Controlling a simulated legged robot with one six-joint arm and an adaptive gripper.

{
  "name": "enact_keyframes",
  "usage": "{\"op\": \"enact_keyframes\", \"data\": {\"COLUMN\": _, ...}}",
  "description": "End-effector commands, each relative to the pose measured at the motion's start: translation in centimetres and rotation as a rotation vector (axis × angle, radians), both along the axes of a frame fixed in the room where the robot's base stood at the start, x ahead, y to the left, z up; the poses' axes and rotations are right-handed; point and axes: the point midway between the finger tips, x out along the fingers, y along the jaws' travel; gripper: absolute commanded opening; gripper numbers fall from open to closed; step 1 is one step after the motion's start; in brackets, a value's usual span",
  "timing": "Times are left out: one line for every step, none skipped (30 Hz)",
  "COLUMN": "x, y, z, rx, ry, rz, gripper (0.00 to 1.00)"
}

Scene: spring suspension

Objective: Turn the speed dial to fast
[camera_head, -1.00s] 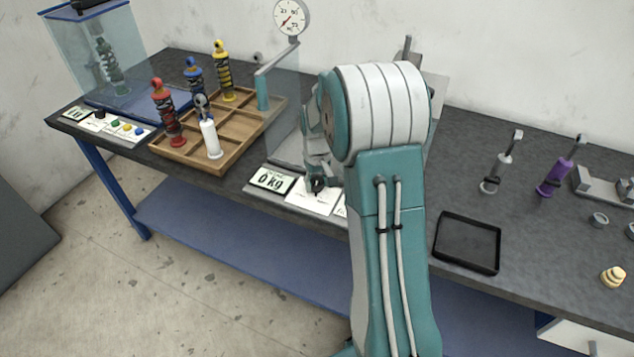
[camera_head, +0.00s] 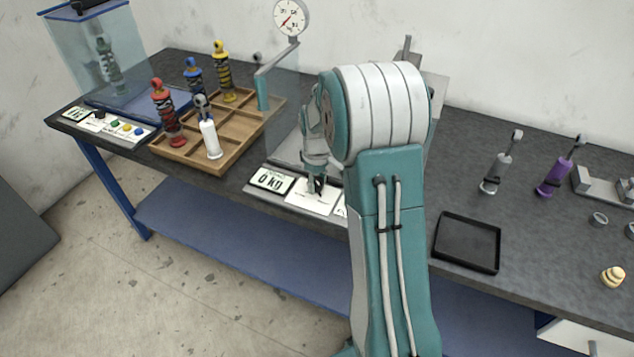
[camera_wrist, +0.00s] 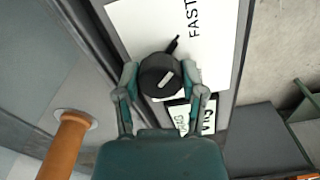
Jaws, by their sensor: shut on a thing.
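The speed dial (camera_wrist: 158,78) is a round black knob with a light mark on its top. It sits on a white panel (camera_wrist: 135,25), and a thin black pointer (camera_wrist: 173,44) sticks out from it towards the upper right in the wrist view. The word FAST (camera_wrist: 192,14) is printed a little beyond and to the right of the pointer tip. My gripper (camera_wrist: 160,74) has a finger on each side of the knob and is shut on it. In the head view my gripper (camera_head: 317,186) is at the white panel card, and the knob is mostly hidden.
A wooden tray (camera_head: 235,135) with several coloured springs is further left. An orange-brown post (camera_wrist: 65,145) stands left of my gripper. A black tray (camera_head: 467,243) lies to the right.

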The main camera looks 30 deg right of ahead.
Motion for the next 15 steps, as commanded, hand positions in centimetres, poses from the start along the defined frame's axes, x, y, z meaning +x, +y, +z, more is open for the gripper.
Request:
{"op": "enact_keyframes", "data": {"x": 0.0, "y": 0.05, "z": -0.17, "rx": 0.0, "ry": 0.001, "rz": 0.001, "gripper": 0.05}}
{"op": "enact_keyframes", "data": {"x": 0.0, "y": 0.05, "z": -0.17, "rx": 0.0, "ry": 0.001, "rz": 0.001, "gripper": 0.05}}
{"op": "enact_keyframes", "data": {"x": 0.0, "y": 0.05, "z": -0.17, "rx": 0.0, "ry": 0.001, "rz": 0.001, "gripper": 0.05}}
{"op": "enact_keyframes", "data": {"x": 0.0, "y": 0.05, "z": -0.17, "rx": 0.0, "ry": 0.001, "rz": 0.001, "gripper": 0.05}}
{"op": "enact_keyframes", "data": {"x": 0.0, "y": 0.05, "z": -0.17, "rx": 0.0, "ry": 0.001, "rz": 0.001, "gripper": 0.05}}
{"op": "enact_keyframes", "data": {"x": 0.0, "y": 0.05, "z": -0.18, "rx": 0.0, "ry": 0.001, "rz": 0.0, "gripper": 0.05}}
{"op": "enact_keyframes", "data": {"x": 0.0, "y": 0.05, "z": -0.18, "rx": 0.0, "ry": 0.001, "rz": 0.0, "gripper": 0.05}}
{"op": "enact_keyframes", "data": {"x": 0.0, "y": 0.05, "z": -0.18, "rx": 0.0, "ry": 0.001, "rz": 0.0, "gripper": 0.05}}
{"op": "enact_keyframes", "data": {"x": 0.0, "y": 0.05, "z": -0.18, "rx": 0.0, "ry": 0.001, "rz": 0.0, "gripper": 0.57}}
{"op": "enact_keyframes", "data": {"x": -0.02, "y": 0.06, "z": -0.18, "rx": 0.0, "ry": 0.001, "rz": 0.0, "gripper": 0.71}}
{"op": "enact_keyframes", "data": {"x": -0.01, "y": 0.05, "z": -0.17, "rx": 0.0, "ry": 0.001, "rz": 0.0, "gripper": 0.84}}
{"op": "enact_keyframes", "data": {"x": -0.01, "y": 0.05, "z": -0.15, "rx": 0.0, "ry": 0.001, "rz": 0.0, "gripper": 0.87}}
{"op": "enact_keyframes", "data": {"x": -0.01, "y": 0.05, "z": -0.14, "rx": 0.0, "ry": 0.001, "rz": 0.0, "gripper": 0.87}}
{"op": "enact_keyframes", "data": {"x": -0.01, "y": 0.04, "z": -0.12, "rx": 0.0, "ry": 0.001, "rz": 0.0, "gripper": 0.87}}
{"op": "enact_keyframes", "data": {"x": -0.01, "y": 0.04, "z": -0.1, "rx": 0.0, "ry": 0.001, "rz": -0.001, "gripper": 0.87}}
